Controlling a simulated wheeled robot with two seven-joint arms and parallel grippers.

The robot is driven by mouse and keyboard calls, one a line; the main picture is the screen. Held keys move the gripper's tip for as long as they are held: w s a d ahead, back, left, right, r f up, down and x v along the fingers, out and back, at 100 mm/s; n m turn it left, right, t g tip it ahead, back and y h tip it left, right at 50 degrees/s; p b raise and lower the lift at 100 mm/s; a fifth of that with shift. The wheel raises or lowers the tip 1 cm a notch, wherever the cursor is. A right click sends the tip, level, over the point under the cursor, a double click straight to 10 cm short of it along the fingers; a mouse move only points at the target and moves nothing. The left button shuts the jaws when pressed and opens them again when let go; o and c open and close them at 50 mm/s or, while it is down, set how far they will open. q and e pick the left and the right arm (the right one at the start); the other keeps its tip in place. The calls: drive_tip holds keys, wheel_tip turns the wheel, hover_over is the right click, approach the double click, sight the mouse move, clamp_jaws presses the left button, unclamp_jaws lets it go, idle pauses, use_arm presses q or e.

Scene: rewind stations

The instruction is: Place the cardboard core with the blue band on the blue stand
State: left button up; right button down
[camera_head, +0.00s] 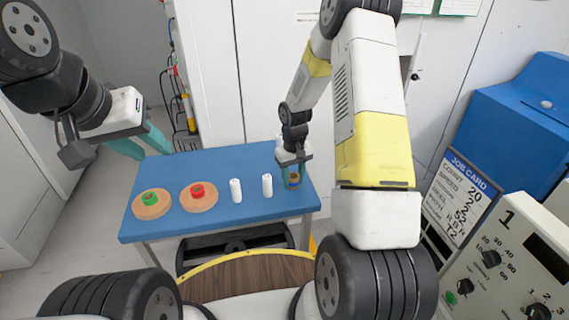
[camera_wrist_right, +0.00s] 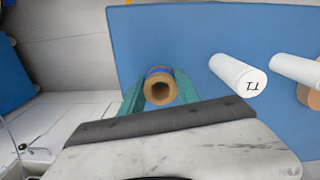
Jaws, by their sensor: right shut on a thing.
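The cardboard core with the blue band (camera_wrist_right: 160,77) is between the teal fingers of my right gripper (camera_wrist_right: 159,95). In the right wrist view its open end faces the camera, with a little of the blue band showing behind the rim. In the head view my right gripper (camera_head: 293,178) is at the right end of the blue table, with the core largely hidden by its fingers. I cannot tell whether the core touches the tabletop. My left gripper (camera_head: 142,147) is open and empty beyond the table's far left corner. I see no blue stand in either view.
On the blue table (camera_head: 225,164) stand a wooden disc with a green centre (camera_head: 151,204), a wooden disc with a red centre (camera_head: 198,196), and two white cylinders (camera_head: 236,190) and (camera_head: 267,185). One cylinder (camera_wrist_right: 238,75) is marked T1. A control panel stands at right.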

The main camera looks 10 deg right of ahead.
drive_tip(key=shift+f, duration=0.15)
drive_tip(key=c, duration=0.9)
unclamp_jaws()
drive_tip(key=s+r+t, duration=0.1)
drive_tip(key=s+r, duration=0.3)
drive_tip(key=r, duration=0.9)
drive_tip(key=s+r+t, duration=0.2)
drive_tip(key=s+r, duration=0.3)
drive_tip(key=r, duration=0.9)
drive_tip(key=shift+s+a+r+m+t+y, duration=0.45)
drive_tip(key=shift+s+r, duration=0.7)
drive_tip(key=shift+s, duration=1.4)
drive_tip(key=shift+s+a+r+m+t+y, duration=0.25)
drive_tip(key=shift+s+a+r+t, duration=0.3)
drive_tip(key=shift+s+r, duration=1.35)
drive_tip(key=shift+s+a+r+m+t+y, duration=0.4)
drive_tip(key=shift+s+t, duration=0.2)
drive_tip(key=shift+s, duration=2.6)
